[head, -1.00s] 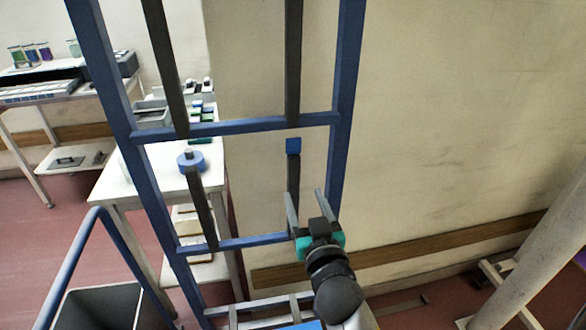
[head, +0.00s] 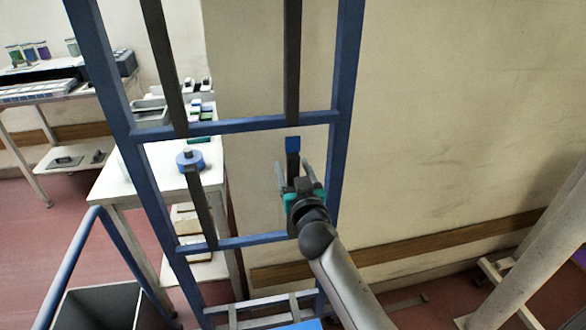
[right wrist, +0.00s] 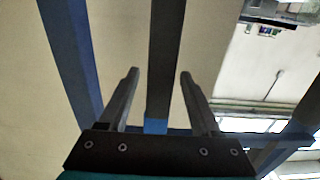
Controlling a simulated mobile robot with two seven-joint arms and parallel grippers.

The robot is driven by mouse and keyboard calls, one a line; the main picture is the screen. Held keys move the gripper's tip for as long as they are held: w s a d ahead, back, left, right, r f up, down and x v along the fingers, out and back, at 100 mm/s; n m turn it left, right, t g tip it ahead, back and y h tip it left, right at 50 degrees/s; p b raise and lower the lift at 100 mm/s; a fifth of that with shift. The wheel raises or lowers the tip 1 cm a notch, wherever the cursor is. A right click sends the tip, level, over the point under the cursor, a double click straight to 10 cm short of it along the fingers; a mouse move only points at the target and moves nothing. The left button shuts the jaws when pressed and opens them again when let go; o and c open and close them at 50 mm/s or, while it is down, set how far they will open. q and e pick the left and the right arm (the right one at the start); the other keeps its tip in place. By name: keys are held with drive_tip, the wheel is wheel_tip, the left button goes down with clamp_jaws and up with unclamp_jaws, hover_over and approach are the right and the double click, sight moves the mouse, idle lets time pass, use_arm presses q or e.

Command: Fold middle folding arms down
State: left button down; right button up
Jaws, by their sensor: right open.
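The blue rack frame (head: 235,124) stands upright with dark folding arms. The right middle folding arm (head: 292,148) is upright and has a blue tip; its lower part is hidden behind my right gripper. The left middle folding arm (head: 199,205) is also upright, leaning slightly. My right gripper (head: 293,168) is open just below the blue tip. In the right wrist view the right middle folding arm (right wrist: 166,45) runs between the open fingers (right wrist: 159,74), with a gap visible on both sides. My left gripper is not in view.
Upper dark arms (head: 292,60) stand above the crossbar. A white table (head: 130,180) with a blue round part (head: 190,161) is behind the rack at left. A grey bin (head: 100,307) stands at lower left. A wall (head: 460,100) is behind; pale posts (head: 540,250) stand at right.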

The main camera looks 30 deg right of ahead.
drive_tip(key=shift+c, duration=0.3)
clamp_jaws()
idle(1.1)
